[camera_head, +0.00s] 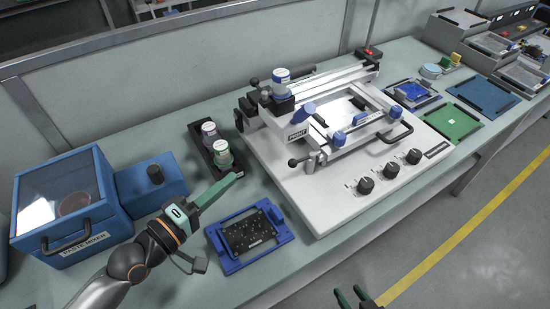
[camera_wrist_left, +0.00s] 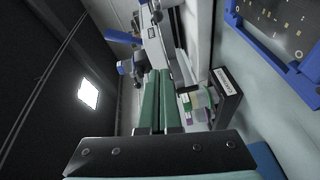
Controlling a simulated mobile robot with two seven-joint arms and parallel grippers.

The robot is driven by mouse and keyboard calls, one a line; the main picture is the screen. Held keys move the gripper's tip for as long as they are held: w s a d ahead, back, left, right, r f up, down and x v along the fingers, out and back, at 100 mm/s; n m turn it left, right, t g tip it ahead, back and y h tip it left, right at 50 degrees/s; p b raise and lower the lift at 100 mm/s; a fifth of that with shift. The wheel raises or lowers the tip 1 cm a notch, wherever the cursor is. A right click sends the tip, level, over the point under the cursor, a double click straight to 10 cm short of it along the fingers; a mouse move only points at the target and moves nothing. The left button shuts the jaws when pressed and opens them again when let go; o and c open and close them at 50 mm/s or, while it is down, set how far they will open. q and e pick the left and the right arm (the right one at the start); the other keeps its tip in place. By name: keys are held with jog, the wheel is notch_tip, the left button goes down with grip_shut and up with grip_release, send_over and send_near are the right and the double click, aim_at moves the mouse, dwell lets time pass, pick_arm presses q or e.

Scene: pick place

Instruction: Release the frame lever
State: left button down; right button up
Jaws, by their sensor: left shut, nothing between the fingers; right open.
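The white stencil printer (camera_head: 330,190) stands in the middle of the bench, with a hinged metal frame (camera_head: 372,98) on top. Small levers with black knobs (camera_head: 293,162) stick out at the frame's left side, and a blue handle (camera_head: 302,112) sits near them. I cannot tell which one is the frame lever. My left gripper (camera_head: 239,176) is shut and empty, left of the printer and apart from it. In the left wrist view its green fingers (camera_wrist_left: 158,72) lie together, with the printer (camera_wrist_left: 158,40) beyond. My right gripper (camera_head: 352,293) is open and empty at the bottom edge, off the bench front.
A black holder with jars (camera_head: 222,155) stands just behind my left gripper. A blue fixture with a dark board (camera_head: 250,233) lies in front. The blue paste mixer (camera_head: 70,210) is at the left. Green (camera_head: 450,122) and blue mats (camera_head: 482,92) lie at the right.

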pick_arm(q)
jog(key=w+d+f+b, duration=0.1)
jog(key=w+d+b, duration=0.1)
jog(key=w+d, duration=0.4)
jog(key=shift+w+d+f, duration=0.15)
jog(key=shift+w+d, duration=0.15)
jog(key=shift+d, duration=1.45)
pick_arm(e)
jog(key=shift+w+a+f, duration=0.35)
jog(key=shift+a+f, duration=0.05)
jog(key=shift+f, duration=0.15)
jog(key=shift+f, duration=0.1)
